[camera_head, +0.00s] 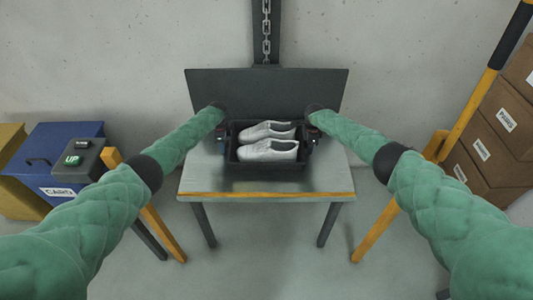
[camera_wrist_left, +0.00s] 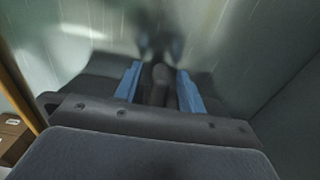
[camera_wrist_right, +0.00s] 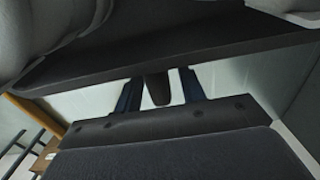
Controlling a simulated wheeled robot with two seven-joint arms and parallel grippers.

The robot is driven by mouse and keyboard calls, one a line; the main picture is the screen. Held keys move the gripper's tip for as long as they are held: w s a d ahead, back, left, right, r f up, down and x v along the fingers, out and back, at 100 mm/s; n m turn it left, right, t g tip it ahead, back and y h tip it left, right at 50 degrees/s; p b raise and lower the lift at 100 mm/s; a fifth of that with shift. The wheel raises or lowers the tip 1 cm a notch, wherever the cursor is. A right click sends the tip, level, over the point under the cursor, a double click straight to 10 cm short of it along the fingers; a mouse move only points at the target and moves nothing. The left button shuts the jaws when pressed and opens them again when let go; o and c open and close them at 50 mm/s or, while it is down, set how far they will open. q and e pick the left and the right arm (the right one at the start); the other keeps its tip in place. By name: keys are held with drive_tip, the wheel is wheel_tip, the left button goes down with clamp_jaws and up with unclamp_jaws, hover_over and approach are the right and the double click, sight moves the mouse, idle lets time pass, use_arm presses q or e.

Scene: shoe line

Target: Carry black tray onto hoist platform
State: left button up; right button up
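The black tray (camera_head: 268,180) rests on the steel-topped hoist platform (camera_head: 205,178) and holds a pair of light grey shoes (camera_head: 268,142). The tray's dark wall (camera_wrist_right: 150,62) and parts of the shoes also show in the right wrist view. My left gripper (camera_head: 221,147) is at the tray's left side. Its blue fingers stand apart in the left wrist view (camera_wrist_left: 158,88). My right gripper (camera_head: 308,146) is at the tray's right side. Its fingers stand apart in the right wrist view (camera_wrist_right: 160,88), close to the tray wall. I see neither gripper clamped on the tray.
A dark back panel (camera_head: 300,87) and a hanging chain (camera_head: 266,30) stand behind the platform. A blue bin (camera_head: 45,150) with a dark box (camera_head: 82,160) nearby is at left. Cardboard boxes (camera_head: 500,120) are stacked at right. Yellow posts (camera_head: 470,105) flank the platform.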

use_arm(q)
wheel_tip(320, 180, up, 11)
drive_tip(key=shift+f, duration=0.1)
use_arm(e)
drive_tip(key=shift+r, duration=0.4)
wheel_tip(320, 180, up, 11)
drive_tip(key=shift+r, duration=0.1)
idle(0.3)
idle(0.5)
